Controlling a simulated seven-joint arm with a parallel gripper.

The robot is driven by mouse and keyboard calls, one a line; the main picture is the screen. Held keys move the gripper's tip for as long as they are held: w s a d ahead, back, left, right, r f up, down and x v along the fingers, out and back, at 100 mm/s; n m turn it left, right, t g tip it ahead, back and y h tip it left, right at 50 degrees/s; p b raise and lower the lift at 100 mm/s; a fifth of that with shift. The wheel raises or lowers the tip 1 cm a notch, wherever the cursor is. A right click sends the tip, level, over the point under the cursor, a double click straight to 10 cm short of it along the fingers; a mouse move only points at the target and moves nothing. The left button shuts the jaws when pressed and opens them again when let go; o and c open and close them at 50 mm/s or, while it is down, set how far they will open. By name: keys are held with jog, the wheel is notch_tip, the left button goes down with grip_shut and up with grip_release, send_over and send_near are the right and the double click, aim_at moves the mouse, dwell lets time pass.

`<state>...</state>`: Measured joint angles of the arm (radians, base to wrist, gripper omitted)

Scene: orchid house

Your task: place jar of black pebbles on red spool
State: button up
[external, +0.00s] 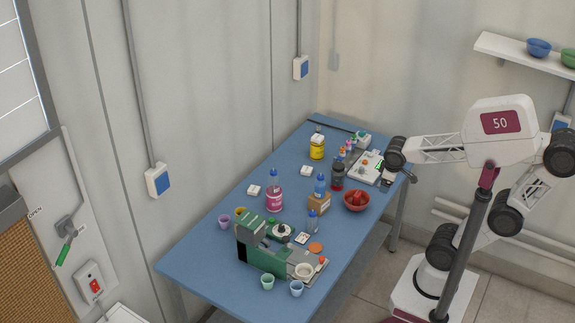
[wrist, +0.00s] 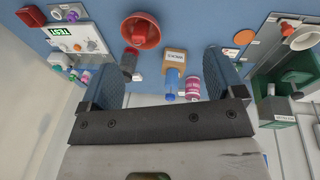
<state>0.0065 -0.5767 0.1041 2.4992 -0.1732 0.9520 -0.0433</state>
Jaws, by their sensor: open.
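A dark jar (external: 337,177), which looks like the jar of black pebbles, stands upright near the table's middle; it also shows in the wrist view (wrist: 130,62), just right of the left finger. A red bowl (external: 356,203) is close by, and a red shape inside it could be the spool, but I cannot tell. The bowl shows at the top of the wrist view (wrist: 140,30).
A cardboard box (external: 318,203) with a blue-topped bottle is left of the bowl. A pink-labelled bottle (external: 274,200) and a green machine (external: 262,253) stand further left. A white panel (external: 365,168) lies at the back right. Bare blue table (external: 195,262) shows at front left.

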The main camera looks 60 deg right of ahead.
jog(key=shift+s+a+r+m+t+y, duration=0.15)
jog(key=shift+s+a+r+m+y, duration=0.2)
jog(key=shift+s+a, duration=0.25)
jog(key=shift+s+a+r+m+t+y, duration=0.15)
jog(key=shift+s+a+r+m+y, duration=0.1)
jog(key=shift+s+a+m+y, duration=0.25)
